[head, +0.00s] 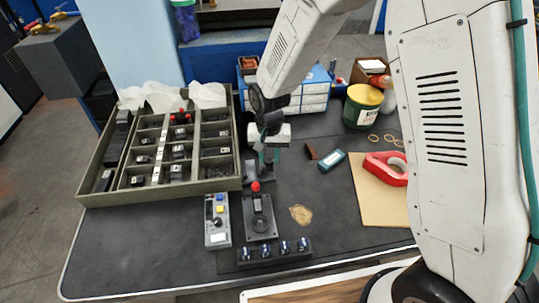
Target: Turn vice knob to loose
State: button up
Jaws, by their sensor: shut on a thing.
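My gripper (268,156) points down over the middle of the bench, just right of the sorting tray. Which way the knob is turned cannot be seen at this size.
A compartment tray (158,192) stands left. In front are a red-topped lever unit (261,221), a grey button box (217,222) and a knob strip (275,252). Right are a teal box (332,161), a green tin (361,106) and a red clamp (384,168) on a board.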

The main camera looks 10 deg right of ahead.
jog(key=n, duration=0.5)
jog(key=shift+n, duration=0.3)
jog(key=n, duration=1)
jog(key=shift+n, duration=2.7)
jog(key=o, duration=1)
jog(key=shift+c, duration=0.2)
